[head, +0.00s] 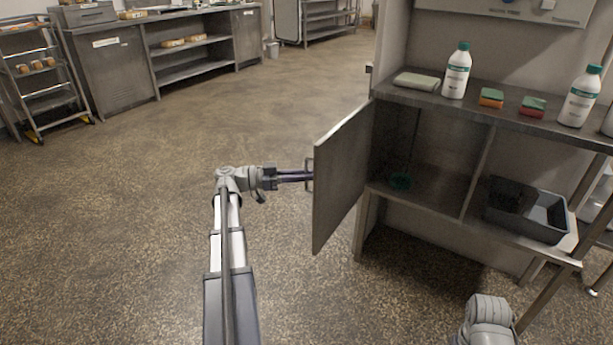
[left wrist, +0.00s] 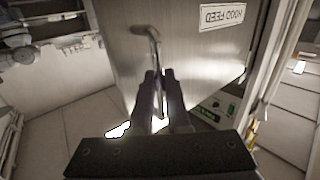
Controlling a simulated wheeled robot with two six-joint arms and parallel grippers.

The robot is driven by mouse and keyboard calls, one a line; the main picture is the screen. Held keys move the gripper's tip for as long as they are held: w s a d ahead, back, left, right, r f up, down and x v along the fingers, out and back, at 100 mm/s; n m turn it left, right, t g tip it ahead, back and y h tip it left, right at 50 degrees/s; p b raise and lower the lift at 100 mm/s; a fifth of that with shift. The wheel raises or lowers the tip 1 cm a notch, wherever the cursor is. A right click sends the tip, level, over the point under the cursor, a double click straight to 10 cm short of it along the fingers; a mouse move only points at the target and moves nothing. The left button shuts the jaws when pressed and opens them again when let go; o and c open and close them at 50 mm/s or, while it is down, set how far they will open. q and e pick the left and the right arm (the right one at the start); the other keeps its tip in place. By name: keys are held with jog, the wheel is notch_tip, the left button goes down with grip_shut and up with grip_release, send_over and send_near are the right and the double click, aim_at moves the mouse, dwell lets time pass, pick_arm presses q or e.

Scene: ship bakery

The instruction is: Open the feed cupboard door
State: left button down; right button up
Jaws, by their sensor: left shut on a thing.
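The feed cupboard door (head: 342,178) is a grey metal panel that stands swung well open, out to the left of the cupboard (head: 440,150). Its bar handle (head: 309,168) is on the outer face near the free edge. My left gripper (head: 306,176) reaches in from the left and is shut on the handle. In the left wrist view the fingers (left wrist: 160,82) meet the lower part of the curved handle (left wrist: 150,40), and the door face carries a white label (left wrist: 222,15). My right gripper is out of view; only part of that arm shows at the bottom right.
White bottles (head: 456,72) and sponges (head: 491,97) stand on the counter above. The floor (head: 180,160) left of the door is clear.

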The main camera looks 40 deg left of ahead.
pick_arm(q)
jog(key=c, duration=0.9)
grip_release()
jog(key=shift+v, duration=3.85)
